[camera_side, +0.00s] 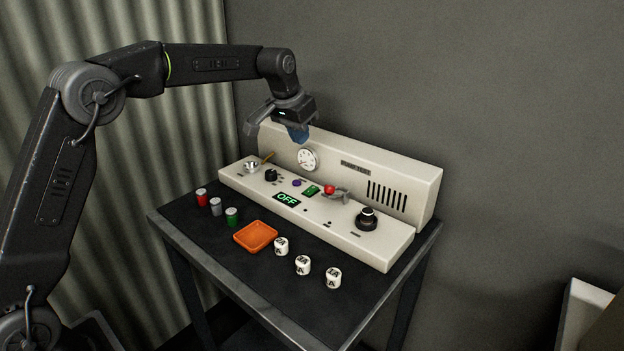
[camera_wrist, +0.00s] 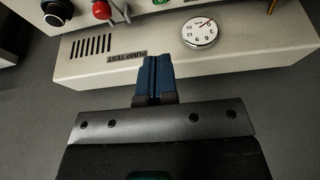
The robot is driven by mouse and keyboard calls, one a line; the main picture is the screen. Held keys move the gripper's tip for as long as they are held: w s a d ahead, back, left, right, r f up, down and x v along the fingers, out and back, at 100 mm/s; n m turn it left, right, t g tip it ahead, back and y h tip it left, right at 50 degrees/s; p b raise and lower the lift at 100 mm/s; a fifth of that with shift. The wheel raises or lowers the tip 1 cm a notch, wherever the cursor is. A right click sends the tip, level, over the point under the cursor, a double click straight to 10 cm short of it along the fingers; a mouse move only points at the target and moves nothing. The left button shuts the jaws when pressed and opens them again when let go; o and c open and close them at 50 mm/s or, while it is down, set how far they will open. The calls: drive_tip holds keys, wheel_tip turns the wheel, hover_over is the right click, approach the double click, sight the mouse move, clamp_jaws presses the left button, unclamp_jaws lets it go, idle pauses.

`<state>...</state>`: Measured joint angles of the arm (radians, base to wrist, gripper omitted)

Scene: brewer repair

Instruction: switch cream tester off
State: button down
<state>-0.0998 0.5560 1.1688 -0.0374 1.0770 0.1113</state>
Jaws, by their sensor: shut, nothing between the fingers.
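The cream tester (camera_side: 385,185) is a cream-coloured console with a sloped back on a dark table. Its small display (camera_side: 287,199) reads OFF in green. On its panel are a red-balled lever (camera_side: 330,190), a large black knob (camera_side: 367,219), a smaller black knob (camera_side: 271,175) and a green rocker (camera_side: 311,190). A round gauge (camera_side: 308,160) sits on its back part and also shows in the wrist view (camera_wrist: 200,31). My gripper (camera_side: 298,138) has blue fingers, shut and empty, above the console's back near the gauge. The fingers (camera_wrist: 154,62) point past the PUMP TEST label in the wrist view.
An orange tray (camera_side: 255,236) lies on the table in front of the console. Red, grey and green cylinders (camera_side: 216,206) stand left of it; three white marked pieces (camera_side: 303,265) stand to its right. A small metal cup (camera_side: 252,167) sits at the panel's left end.

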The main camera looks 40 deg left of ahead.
sight(314, 187)
drive_tip(key=shift+w+a+f, duration=0.1)
drive_tip(key=shift+w+f, duration=0.15)
drive_tip(key=shift+w, duration=0.1)
drive_tip(key=shift+f, duration=0.1)
drive_tip(key=x, duration=0.9)
drive_tip(key=s+x, duration=0.1)
drive_tip(key=x, duration=0.3)
drive_tip(key=shift+w+f, duration=0.2)
drive_tip(key=shift+f, duration=0.35)
